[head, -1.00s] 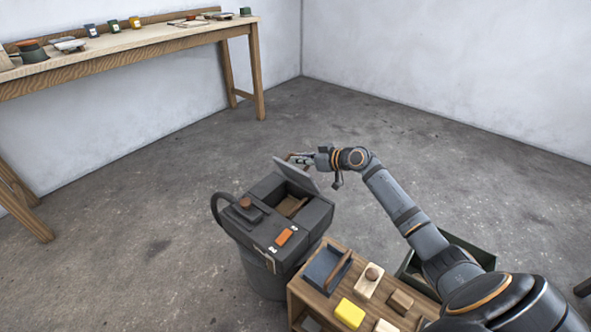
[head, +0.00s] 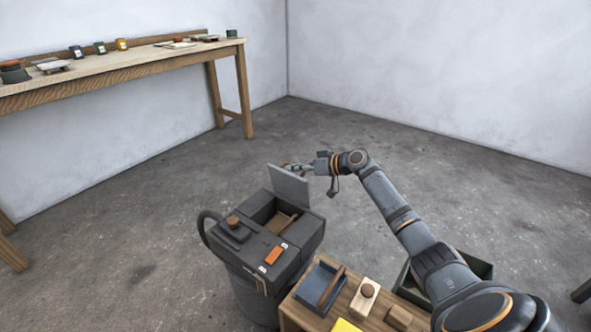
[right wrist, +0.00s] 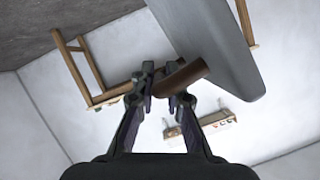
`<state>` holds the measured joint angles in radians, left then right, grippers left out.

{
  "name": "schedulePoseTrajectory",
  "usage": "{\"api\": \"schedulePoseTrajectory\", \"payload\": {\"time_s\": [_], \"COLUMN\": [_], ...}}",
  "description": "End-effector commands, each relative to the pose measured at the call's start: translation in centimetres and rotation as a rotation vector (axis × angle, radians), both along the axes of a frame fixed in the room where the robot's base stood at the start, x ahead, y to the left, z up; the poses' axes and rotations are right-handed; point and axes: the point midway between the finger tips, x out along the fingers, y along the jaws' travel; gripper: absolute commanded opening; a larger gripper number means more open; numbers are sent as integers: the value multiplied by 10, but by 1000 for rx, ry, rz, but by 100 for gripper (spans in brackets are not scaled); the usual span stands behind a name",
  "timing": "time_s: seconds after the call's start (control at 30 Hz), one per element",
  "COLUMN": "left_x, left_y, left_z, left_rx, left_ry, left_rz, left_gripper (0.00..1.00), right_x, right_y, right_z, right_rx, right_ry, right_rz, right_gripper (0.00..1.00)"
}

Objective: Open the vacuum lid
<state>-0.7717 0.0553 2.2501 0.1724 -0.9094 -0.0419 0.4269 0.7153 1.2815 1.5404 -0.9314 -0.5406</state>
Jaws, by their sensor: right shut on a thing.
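The dark grey vacuum (head: 292,253) stands on the floor near the middle of the head view. Its grey lid (head: 290,186) is raised, nearly upright, over an open compartment (head: 268,211) with a light brown piece inside. My right gripper (head: 297,167) is at the top edge of the lid. In the right wrist view my right gripper (right wrist: 165,92) is shut on a brown rod-like handle (right wrist: 182,76) beside the grey lid (right wrist: 208,45). My left gripper is not in view.
A small wooden bench (head: 302,311) with a tray, brushes and blocks stands just in front of the vacuum. A dark green crate (head: 478,266) is under my right arm. A long wooden table (head: 130,60) stands along the left wall. The floor behind is clear.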

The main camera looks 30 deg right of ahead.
Motion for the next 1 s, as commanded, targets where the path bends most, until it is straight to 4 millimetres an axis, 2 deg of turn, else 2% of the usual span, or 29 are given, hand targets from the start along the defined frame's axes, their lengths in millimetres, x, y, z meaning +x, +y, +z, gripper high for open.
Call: {"api": "schedulePoseTrajectory", "payload": {"time_s": [0.27,0.3,0.37,0.67,0.77,1.0], "left_x": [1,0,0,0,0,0], "left_y": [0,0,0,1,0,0], "left_z": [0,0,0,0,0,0], "left_rx": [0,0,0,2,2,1], "left_ry": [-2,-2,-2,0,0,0], "left_rz": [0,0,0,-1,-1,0], "left_gripper": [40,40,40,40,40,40], "right_x": [-1,-1,-1,-2,-11,-47], "right_y": [0,0,0,-2,-8,-29], "right_z": [-3,-3,-3,-1,2,18], "right_rx": [-1,-1,-1,-2,-6,-8], "right_ry": [6,6,6,3,4,9], "right_rz": [1,1,1,-1,-2,-1], "right_gripper": [0,15,22,22,22,22]}}
